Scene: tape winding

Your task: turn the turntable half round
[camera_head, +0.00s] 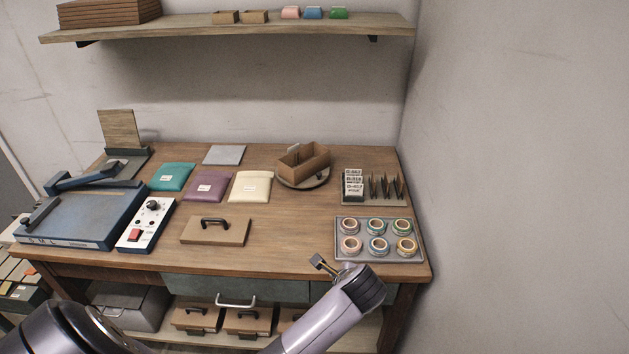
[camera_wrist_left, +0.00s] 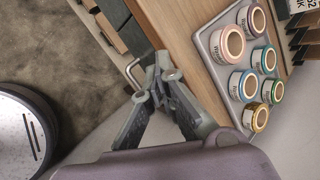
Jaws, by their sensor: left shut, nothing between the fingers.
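The turntable (camera_head: 318,184) is a dark round disc at the back right of the wooden bench in the head view. An open brown box (camera_head: 315,166) sits on it and hides most of its top. My left gripper (camera_head: 320,264) is over the bench's front edge, left of the tape tray, well apart from and in front of the turntable. In the left wrist view the left gripper (camera_wrist_left: 164,74) is shut and empty. The turntable is not seen in that view. My right gripper is in neither view.
A grey tray (camera_head: 379,256) of several tape rolls lies at the front right, with a card rack (camera_head: 374,203) behind it. A handled wooden lid (camera_head: 215,231) and flat pouches (camera_head: 250,187) lie left of centre. The bench between lid and tape tray is clear.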

